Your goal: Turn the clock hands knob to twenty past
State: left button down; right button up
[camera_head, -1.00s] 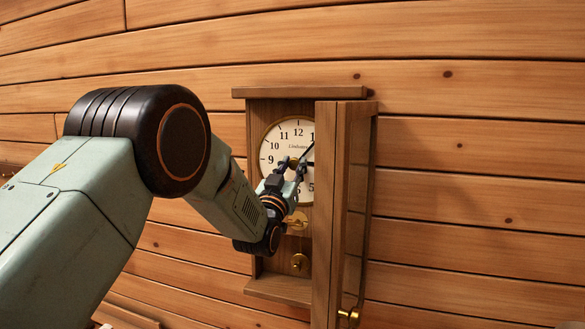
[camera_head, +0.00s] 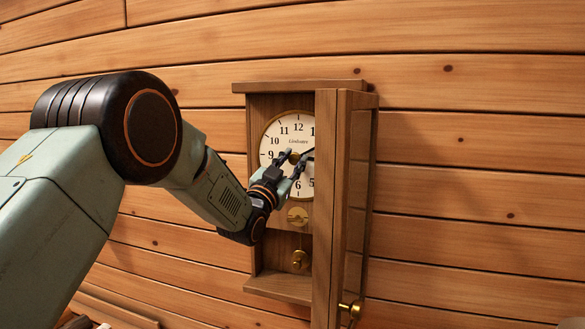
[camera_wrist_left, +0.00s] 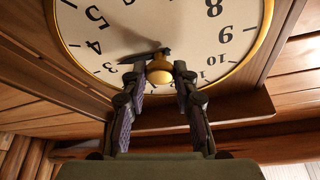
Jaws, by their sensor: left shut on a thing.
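A wall clock has a round cream face with a brass rim (camera_head: 270,128); its face also fills the top of the left wrist view (camera_wrist_left: 190,25). My left gripper (camera_head: 291,162) is at the centre of the face. In the left wrist view, the brass hands knob (camera_wrist_left: 159,73) sits between the fingertips (camera_wrist_left: 166,68), and the gripper is shut on it. A dark hand (camera_head: 307,153) points up and right, roughly toward two. The fingers and open door hide part of the hands and the face's right side. My right gripper is out of view.
The wooden clock case (camera_head: 307,86) hangs on a plank wall. Its door (camera_head: 340,210) stands open toward me, close to the right of my left gripper.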

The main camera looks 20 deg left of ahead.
pick_arm(q)
jog(key=m+g+h+b, duration=0.1)
jog(key=m, duration=0.3)
jog(key=shift+h, duration=0.4)
jog(key=m+g+h, duration=0.1)
jog(key=m, duration=0.2)
jog(key=shift+a+m, duration=0.1)
jog(key=shift+m, duration=0.2)
jog(key=m+g, duration=0.1)
jog(key=m, duration=0.2)
jog(key=shift+r+m+h, duration=0.1)
jog(key=shift+m+h, duration=0.3)
jog(key=shift+m+g, duration=0.7)
jog(key=shift+m, duration=0.9)
jog(key=c, duration=1)
grip_release()
jog(key=shift+c, duration=0.2)
